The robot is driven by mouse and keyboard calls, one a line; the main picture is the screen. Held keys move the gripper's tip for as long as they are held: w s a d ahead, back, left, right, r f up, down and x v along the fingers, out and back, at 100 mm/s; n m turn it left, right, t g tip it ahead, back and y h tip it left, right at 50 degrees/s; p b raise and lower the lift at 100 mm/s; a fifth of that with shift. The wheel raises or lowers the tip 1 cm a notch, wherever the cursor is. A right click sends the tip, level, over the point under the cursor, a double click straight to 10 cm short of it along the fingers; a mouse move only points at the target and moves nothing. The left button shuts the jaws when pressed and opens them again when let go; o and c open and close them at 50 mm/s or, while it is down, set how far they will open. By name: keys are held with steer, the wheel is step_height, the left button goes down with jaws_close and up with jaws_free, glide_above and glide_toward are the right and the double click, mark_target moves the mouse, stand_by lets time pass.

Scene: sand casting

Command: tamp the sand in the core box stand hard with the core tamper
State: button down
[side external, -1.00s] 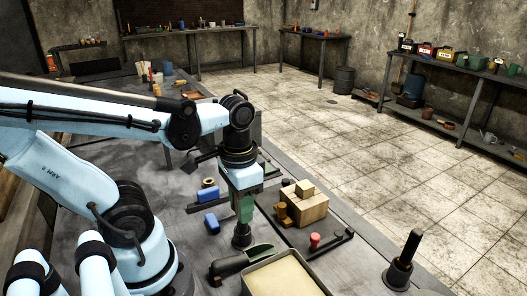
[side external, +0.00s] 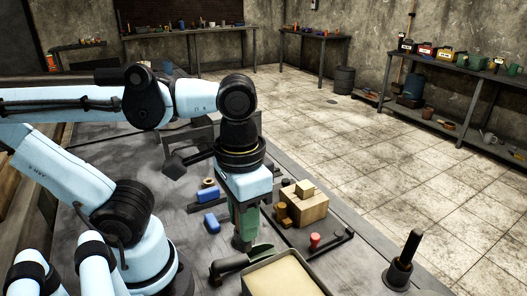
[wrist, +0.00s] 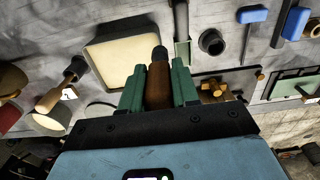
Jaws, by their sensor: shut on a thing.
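My gripper (side external: 243,226) points down over the bench, just behind the trowel. In the wrist view its two green fingers (wrist: 158,82) are shut on a brown handle with a dark rounded end, seemingly the core tamper (wrist: 159,68). A dark open-topped cylinder (wrist: 211,42), possibly the core box stand, stands on the bench to the right of the tamper's end in that view. In the side view a dark round shape (side external: 241,243) shows under the fingers; I cannot tell whether it is that cylinder or the tamper's foot. Sand inside the cylinder cannot be made out.
A sand-filled tray (side external: 250,283) lies at the front, with a trowel (side external: 232,264) behind it. A black upright tool (side external: 400,268) stands at the front right.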

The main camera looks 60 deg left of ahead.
steer(key=c, duration=1.4)
jaws_free()
jaws_close()
steer(key=shift+w+r, duration=0.15)
steer(key=shift+w, duration=0.1)
steer(key=w+a+r+n, duration=0.2)
steer(key=w+a+n, duration=0.3)
steer(key=w, duration=0.5)
steer(key=w+a+r+n, duration=0.2)
steer(key=w+a+n, duration=0.3)
steer(key=w, duration=0.5)
steer(key=shift+m, duration=0.5)
steer(key=shift+w+a+f, duration=0.15)
steer(key=shift+a+f, duration=0.1)
steer(key=shift+f, duration=0.55)
steer(key=shift+w+a+f, duration=0.1)
steer(key=shift+a+f, duration=0.1)
steer(key=shift+f, duration=0.6)
steer(key=shift+w+a+f, duration=0.15)
steer(key=shift+a+f, duration=0.1)
steer(key=shift+f, duration=0.55)
